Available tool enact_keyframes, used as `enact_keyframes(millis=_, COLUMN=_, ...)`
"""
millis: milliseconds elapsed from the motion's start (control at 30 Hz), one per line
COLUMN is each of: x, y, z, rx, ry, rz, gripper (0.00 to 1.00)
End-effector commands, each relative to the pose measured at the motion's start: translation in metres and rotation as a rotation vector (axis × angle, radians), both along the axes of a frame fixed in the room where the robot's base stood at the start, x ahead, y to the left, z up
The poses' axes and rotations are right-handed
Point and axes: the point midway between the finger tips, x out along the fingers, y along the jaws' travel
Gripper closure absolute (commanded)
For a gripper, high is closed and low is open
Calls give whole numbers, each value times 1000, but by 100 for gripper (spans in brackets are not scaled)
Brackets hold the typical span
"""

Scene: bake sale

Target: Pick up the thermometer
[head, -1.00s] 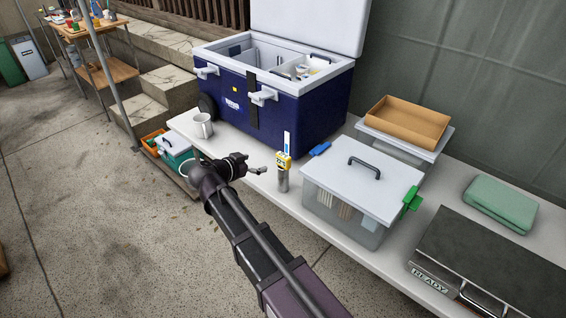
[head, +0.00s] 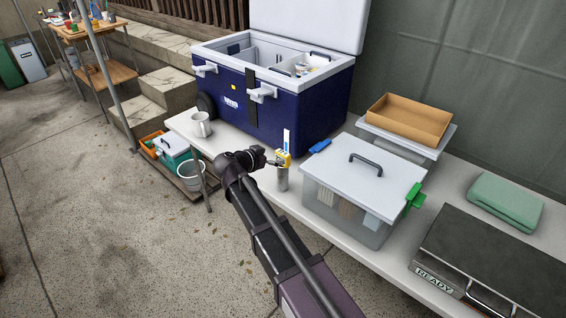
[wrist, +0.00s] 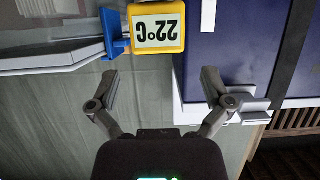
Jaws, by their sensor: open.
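In the head view the thermometer (head: 284,157) stands at the front of the white table, above a grey metal cylinder (head: 282,181), and is partly covered by my gripper. My gripper (head: 275,162) is at the thermometer's left side there. In the wrist view my gripper (wrist: 160,88) has its two fingers spread wide and empty, with the thermometer beyond the gap between the fingertips. Whether a finger touches it cannot be told.
A blue cooler (head: 280,120) with a raised lid stands behind. A clear lidded box (head: 345,220) with blue and green clips is close on the right. A white mug (head: 201,125) is at the table's left end. A dark case (head: 490,255) lies far right.

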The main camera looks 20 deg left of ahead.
Motion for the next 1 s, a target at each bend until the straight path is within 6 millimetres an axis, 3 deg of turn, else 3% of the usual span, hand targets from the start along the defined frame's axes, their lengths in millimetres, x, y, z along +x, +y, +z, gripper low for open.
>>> enact_keyframes(millis=400, x=3, y=-1, z=-2, rx=0, ry=0, rz=0, gripper=0)
enact_keyframes(millis=800, x=37, y=-16, z=-17, rx=2, ry=0, rz=1, gripper=0)
enact_keyframes(millis=1000, x=44, y=-20, z=-19, rx=1, ry=0, rz=2, gripper=0)
